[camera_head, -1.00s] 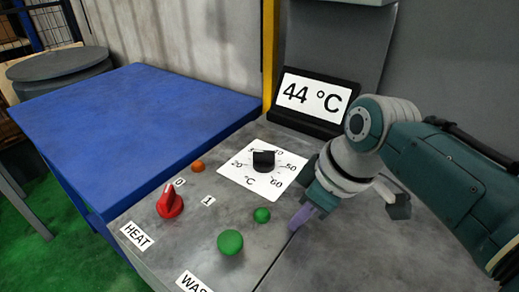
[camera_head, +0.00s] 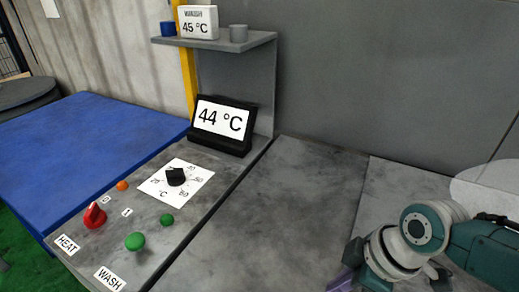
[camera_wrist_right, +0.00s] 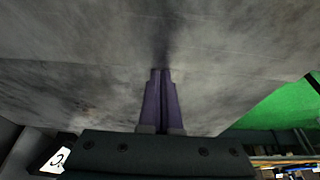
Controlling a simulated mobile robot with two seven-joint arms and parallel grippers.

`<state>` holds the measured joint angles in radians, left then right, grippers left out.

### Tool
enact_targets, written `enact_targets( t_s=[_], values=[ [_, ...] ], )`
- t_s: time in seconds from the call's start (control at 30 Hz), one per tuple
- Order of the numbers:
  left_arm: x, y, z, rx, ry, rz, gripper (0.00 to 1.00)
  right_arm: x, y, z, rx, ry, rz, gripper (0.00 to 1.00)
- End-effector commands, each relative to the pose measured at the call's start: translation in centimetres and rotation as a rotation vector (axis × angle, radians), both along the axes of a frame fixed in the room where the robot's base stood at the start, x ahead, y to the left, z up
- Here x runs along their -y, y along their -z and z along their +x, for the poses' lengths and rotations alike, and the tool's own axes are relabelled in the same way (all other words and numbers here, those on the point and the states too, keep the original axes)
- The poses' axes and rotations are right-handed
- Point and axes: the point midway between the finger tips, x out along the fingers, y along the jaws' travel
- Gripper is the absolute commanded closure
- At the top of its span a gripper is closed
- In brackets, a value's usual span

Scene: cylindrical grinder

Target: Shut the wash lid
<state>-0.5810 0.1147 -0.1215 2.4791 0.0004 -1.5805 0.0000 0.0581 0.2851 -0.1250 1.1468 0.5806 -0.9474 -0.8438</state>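A label reading WASH (camera_head: 110,278) lies at the front of the control panel, below a large green button (camera_head: 135,241) and a small green lamp (camera_head: 167,220). A broad grey stained top (camera_head: 265,215) lies flat right of the panel, with a seam along its right side. I cannot tell for sure which surface is the wash lid. My right gripper (camera_head: 343,281) is low at the right, over the grey top. In the right wrist view its purple fingers (camera_wrist_right: 161,100) are together with nothing between them, pointing at a grey mottled surface. My left gripper is not in view.
A display reading 44 °C (camera_head: 220,119) stands at the back, below a shelf (camera_head: 255,41) with a small 45 °C display (camera_head: 197,22). A red switch (camera_head: 94,216) and black dial (camera_head: 176,177) are on the panel. A blue table (camera_head: 80,140) is at left.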

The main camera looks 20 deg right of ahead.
Motion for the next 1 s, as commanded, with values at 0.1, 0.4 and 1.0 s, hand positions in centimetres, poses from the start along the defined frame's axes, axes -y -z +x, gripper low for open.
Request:
enact_targets(
  t_s=[0.1,0.4,1.0],
  values=[
    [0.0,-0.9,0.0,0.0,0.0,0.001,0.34,2.1,-0.1,-2.6,-0.01,-0.001,-0.006,1.0],
    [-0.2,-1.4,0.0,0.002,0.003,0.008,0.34,5.9,0.0,-7.1,-0.007,-0.001,-0.003,1.0],
    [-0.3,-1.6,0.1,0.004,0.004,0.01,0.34,7.3,0.1,-8.7,-0.004,-0.002,-0.001,1.0]
  ],
)
